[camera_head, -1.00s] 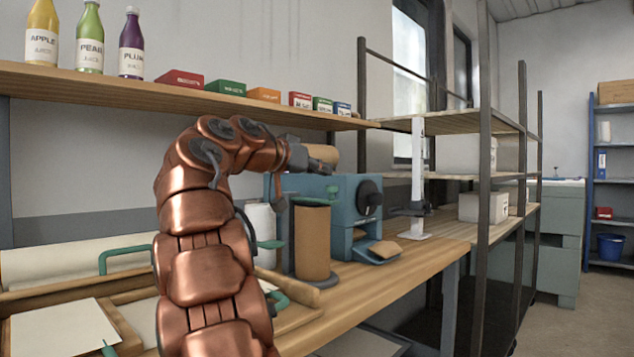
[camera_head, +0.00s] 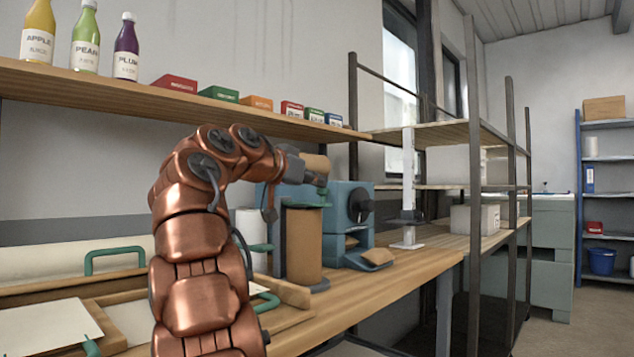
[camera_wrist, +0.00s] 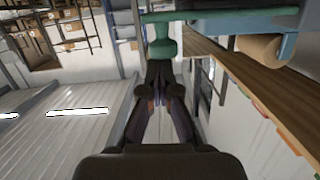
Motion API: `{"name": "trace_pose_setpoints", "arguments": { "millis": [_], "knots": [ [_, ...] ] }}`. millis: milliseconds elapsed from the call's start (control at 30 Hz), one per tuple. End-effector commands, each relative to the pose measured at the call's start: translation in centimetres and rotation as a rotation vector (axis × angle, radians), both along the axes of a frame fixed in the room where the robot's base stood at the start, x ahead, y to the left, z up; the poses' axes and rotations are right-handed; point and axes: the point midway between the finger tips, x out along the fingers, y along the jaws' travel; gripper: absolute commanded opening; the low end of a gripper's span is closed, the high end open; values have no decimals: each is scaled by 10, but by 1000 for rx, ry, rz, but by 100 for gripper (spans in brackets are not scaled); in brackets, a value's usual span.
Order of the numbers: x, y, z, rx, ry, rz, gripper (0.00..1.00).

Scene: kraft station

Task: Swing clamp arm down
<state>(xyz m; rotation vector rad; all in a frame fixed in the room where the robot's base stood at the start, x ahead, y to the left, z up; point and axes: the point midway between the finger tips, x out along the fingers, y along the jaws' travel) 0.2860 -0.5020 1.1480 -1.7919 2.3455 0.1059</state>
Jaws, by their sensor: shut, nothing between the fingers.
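My gripper (camera_head: 318,178) is shut and empty, held above and just right of the top of a brown upright roll (camera_head: 303,248), in front of the blue machine (camera_head: 348,205). In the wrist view my dark fingers (camera_wrist: 160,72) are together, and a green knob (camera_wrist: 163,42) lies right at their tips. A green bar (camera_wrist: 220,14) runs from the knob across the top of that view. They look like part of the clamp arm. I cannot tell whether the fingertips touch the knob. In the head view the clamp arm is largely hidden behind my gripper and arm.
A shelf (camera_head: 130,90) with bottles and small boxes runs above the bench. Wooden trays (camera_head: 115,290) with green handles lie at the left. A white upright stand (camera_head: 408,190) is right of the machine. The front bench top (camera_head: 400,285) is clear.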

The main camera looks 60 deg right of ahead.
Motion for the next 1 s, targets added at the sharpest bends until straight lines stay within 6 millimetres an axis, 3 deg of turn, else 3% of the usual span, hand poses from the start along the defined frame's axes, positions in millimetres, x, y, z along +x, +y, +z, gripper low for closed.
{"name": "trace_pose_setpoints", "arguments": {
  "millis": [333,700,1000],
  "knots": [
    [1,0,6,5,1,1,0],
    [3,4,46,-1,-1,7,0],
    [18,63,54,-2,1,8,0]
  ]
}}
